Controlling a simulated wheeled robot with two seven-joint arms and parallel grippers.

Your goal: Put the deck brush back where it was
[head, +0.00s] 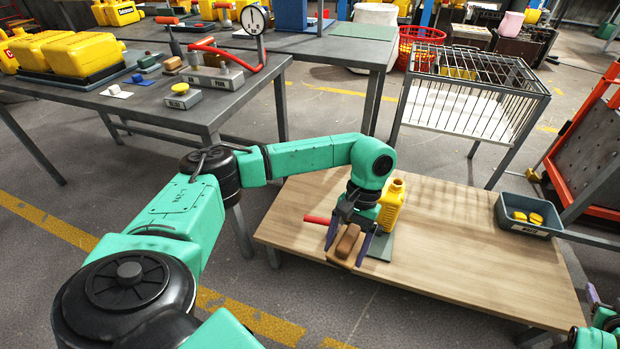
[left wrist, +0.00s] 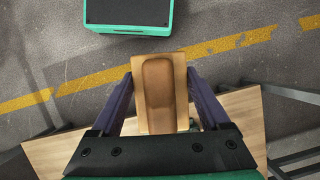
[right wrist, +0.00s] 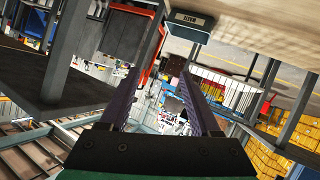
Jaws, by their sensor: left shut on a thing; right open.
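The deck brush (head: 348,242) is a tan block with a rounded brown top. My left gripper (head: 347,248) is shut on it above the front left part of the wooden table (head: 470,250). In the left wrist view the brush (left wrist: 159,92) sits between the two purple fingers. I cannot tell whether its underside touches anything. My right gripper (right wrist: 165,102) is open and empty in the right wrist view; part of its arm shows at the lower right of the head view.
A red bar (head: 317,219) shows left of the gripper. A grey bin (head: 528,216) with yellow caps stands at the right. The wooden table's middle is clear. A cluttered grey bench (head: 225,105) is at the left.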

